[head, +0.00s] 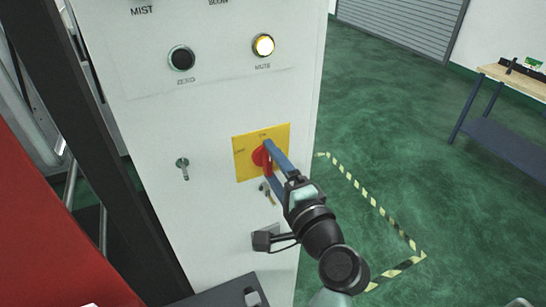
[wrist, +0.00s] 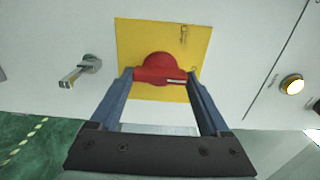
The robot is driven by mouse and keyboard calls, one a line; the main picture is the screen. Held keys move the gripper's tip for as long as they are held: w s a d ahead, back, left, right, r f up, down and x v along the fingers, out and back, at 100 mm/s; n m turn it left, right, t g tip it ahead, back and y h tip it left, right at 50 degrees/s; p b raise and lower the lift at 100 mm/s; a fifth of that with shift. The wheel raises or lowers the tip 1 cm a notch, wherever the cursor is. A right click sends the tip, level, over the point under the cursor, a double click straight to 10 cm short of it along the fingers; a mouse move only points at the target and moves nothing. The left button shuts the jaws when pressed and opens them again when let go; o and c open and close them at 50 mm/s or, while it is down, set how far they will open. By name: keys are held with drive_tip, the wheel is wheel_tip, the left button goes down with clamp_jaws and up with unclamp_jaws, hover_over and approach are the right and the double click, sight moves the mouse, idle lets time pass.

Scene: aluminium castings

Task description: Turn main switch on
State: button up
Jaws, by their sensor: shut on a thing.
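The main switch is a red rotary handle (head: 260,156) on a yellow plate (head: 242,170), set in the pale cabinet front. In the wrist view the red handle (wrist: 160,72) lies across the yellow plate (wrist: 135,35), with a white mark near one end. My gripper (head: 268,157) has its two blue fingers on either side of the handle, shut on it. In the wrist view the fingertips (wrist: 160,73) meet the two ends of the handle. In the head view the fingers partly hide the handle and plate.
A key-like lever (head: 183,168) sits left of the plate. Above are a black button (head: 181,58) and a lit button (head: 263,45). A dark bracket (head: 264,240) juts out below the plate. Green floor (head: 400,130) is open to the right, with a workbench (head: 510,82) beyond.

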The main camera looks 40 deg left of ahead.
idle(0.4)
drive_tip(key=o, duration=1.2)
drive_tip(key=b+v, duration=0.5)
drive_tip(key=v, duration=0.8)
